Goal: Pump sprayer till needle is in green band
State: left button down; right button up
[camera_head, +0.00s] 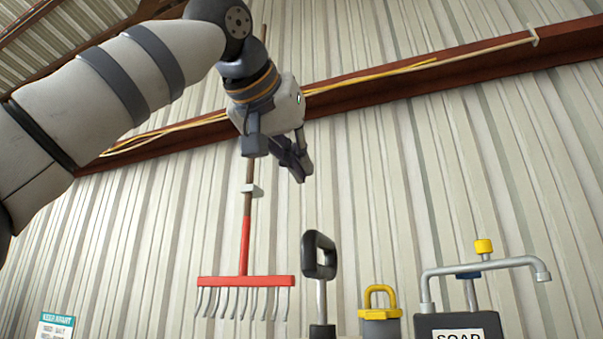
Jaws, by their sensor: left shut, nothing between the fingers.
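The sprayer's black D-shaped pump handle (319,256) stands up on a metal rod at the bottom middle of the head view. The rod goes down into a black collar at the picture's lower edge. The sprayer's tank, its gauge, needle and green band are out of the picture. My left gripper (301,172) hangs above the handle and slightly left of it in the picture, apart from it. Its fingers are shut and empty, pointing down. My right gripper does not show.
Right of the handle are a grey thing with a yellow loop (380,320) and a black soap container (450,325) under a metal pipe (485,267) with a yellow knob. A red rake (246,281) hangs on the corrugated wall behind. A sign (56,326) is at lower left.

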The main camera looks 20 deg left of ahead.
pick_arm(q)
jog(key=x, duration=0.6)
jog(key=shift+w+f, duration=0.2)
jog(key=shift+w, duration=0.2)
jog(key=shift+w+f, duration=0.15)
jog(key=shift+w, duration=0.1)
jog(key=shift+f, duration=1.85)
